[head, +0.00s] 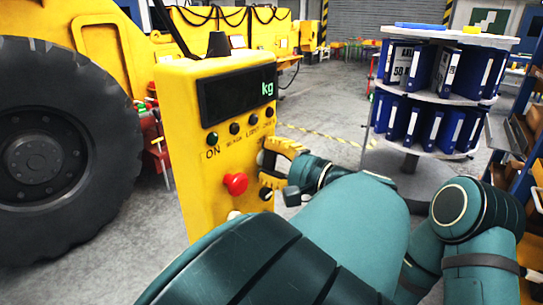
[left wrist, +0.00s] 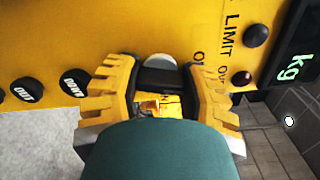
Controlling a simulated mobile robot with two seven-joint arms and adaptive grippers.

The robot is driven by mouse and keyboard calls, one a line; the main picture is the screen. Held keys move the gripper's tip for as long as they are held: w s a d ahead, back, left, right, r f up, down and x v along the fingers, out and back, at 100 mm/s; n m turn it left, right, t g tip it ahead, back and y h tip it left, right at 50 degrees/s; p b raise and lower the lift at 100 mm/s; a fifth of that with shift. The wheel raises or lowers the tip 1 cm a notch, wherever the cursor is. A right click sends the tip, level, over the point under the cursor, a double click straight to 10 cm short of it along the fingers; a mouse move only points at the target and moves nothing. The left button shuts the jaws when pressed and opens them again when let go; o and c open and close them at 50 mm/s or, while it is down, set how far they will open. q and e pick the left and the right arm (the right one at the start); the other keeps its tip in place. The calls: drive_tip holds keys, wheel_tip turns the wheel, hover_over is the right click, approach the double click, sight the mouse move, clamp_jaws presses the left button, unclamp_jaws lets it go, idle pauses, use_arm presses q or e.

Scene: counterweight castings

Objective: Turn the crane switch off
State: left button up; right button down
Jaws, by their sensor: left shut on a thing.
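The yellow crane control box (head: 190,115) stands upright in the middle left of the head view. My left gripper (head: 270,163), with yellow toothed fingers, is at the right edge of its front face. In the left wrist view the fingers (left wrist: 160,100) are on both sides of a dark part (left wrist: 160,78) on the panel, which looks like the switch, and are shut on it. A pale round piece (left wrist: 162,61) shows just beyond it. The fingers hide most of the switch and part of its lettering, so I cannot tell its position. My right gripper is not in view.
The box carries a "kg" display (head: 237,95), a green button (head: 212,138) above "ON", a red mushroom button (head: 235,183) and several dark buttons. A large tyre (head: 60,150) is at left. A round rack of blue binders (head: 430,70) stands at right on open grey floor.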

use_arm(q)
drive_tip(key=shift+f+n+b, duration=0.1)
drive_tip(key=shift+n+b, duration=0.7)
drive_tip(key=shift+n, duration=0.3)
drive_tip(key=shift+n+b, duration=0.5)
drive_tip(key=shift+n, duration=0.1)
drive_tip(key=o, duration=1.2)
